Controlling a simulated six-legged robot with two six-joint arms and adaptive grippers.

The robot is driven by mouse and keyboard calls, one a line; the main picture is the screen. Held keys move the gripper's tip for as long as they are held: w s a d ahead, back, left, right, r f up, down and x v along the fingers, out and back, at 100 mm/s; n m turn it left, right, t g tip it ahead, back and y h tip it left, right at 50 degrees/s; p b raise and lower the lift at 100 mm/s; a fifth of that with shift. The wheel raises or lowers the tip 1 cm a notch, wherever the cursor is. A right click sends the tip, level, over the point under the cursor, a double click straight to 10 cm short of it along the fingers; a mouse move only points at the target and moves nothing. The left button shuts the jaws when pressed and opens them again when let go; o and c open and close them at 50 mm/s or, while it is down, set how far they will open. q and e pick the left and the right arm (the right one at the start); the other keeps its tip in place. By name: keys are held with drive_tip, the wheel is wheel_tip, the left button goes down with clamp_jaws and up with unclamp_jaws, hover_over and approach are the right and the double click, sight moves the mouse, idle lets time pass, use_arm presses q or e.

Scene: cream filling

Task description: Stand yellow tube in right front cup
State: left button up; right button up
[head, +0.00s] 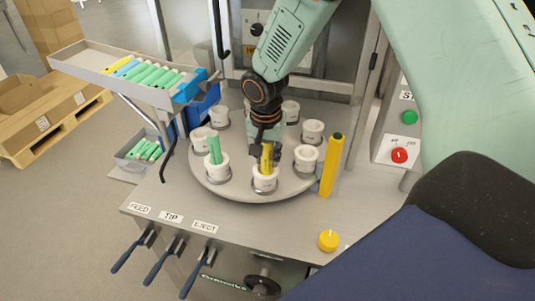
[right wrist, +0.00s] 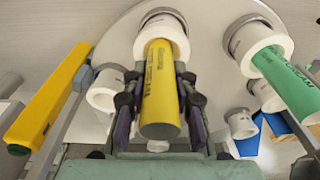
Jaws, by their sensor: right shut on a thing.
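The yellow tube (head: 266,158) stands upright, its lower end in the mouth of the white right front cup (head: 265,183) on the turntable. My right gripper (head: 267,152) comes down from above and is shut on the tube. In the right wrist view the fingers (right wrist: 160,105) lie on both sides of the yellow tube (right wrist: 160,85), and its far end is inside the white cup (right wrist: 162,24). How deep it sits is hidden. My left gripper is not in view.
A green tube (head: 215,148) stands in the neighbouring front-left cup (head: 217,172). Other white cups (head: 313,130) ring the turntable (head: 230,190). A yellow post (head: 331,165) stands close on the right. A tilted tray (head: 85,62) with several tubes is at the upper left.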

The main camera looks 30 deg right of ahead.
drive_tip(key=o, duration=0.8)
drive_tip(key=shift+s+d, duration=0.1)
drive_tip(key=shift+w+r, duration=0.2)
drive_tip(key=shift+r, duration=0.4)
drive_tip(key=r, duration=0.3)
drive_tip(key=s+a+r, duration=0.1)
drive_tip(key=r, duration=0.6)
drive_tip(key=shift+s+a+r, duration=0.15)
drive_tip(key=shift+s+r, duration=0.1)
drive_tip(key=shift+r, duration=0.15)
drive_tip(key=shift+s, duration=0.1)
